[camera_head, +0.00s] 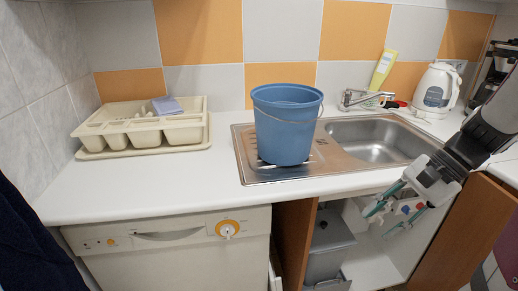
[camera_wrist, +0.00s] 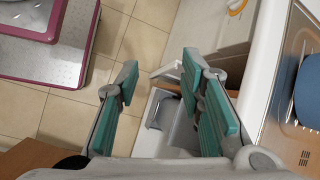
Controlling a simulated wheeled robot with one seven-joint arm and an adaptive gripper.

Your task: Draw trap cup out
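White plumbing parts (camera_head: 358,214) show in the open cabinet under the sink, largely hidden behind my gripper. I cannot pick out the trap cup among them. Small red and blue pieces show close by. My gripper (camera_head: 386,214) is in front of the cabinet opening, below the sink's front edge. In the wrist view its two teal-padded fingers (camera_wrist: 160,82) are spread apart with nothing held between them.
A grey bin (camera_head: 330,246) stands in the cabinet's left part. An open brown door (camera_head: 462,232) stands to the right. The sink (camera_head: 375,140) and a blue bucket (camera_head: 287,125) are above. A dishwasher (camera_head: 170,252) is at left. A pink-edged object (camera_wrist: 85,40) is on the tiled floor.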

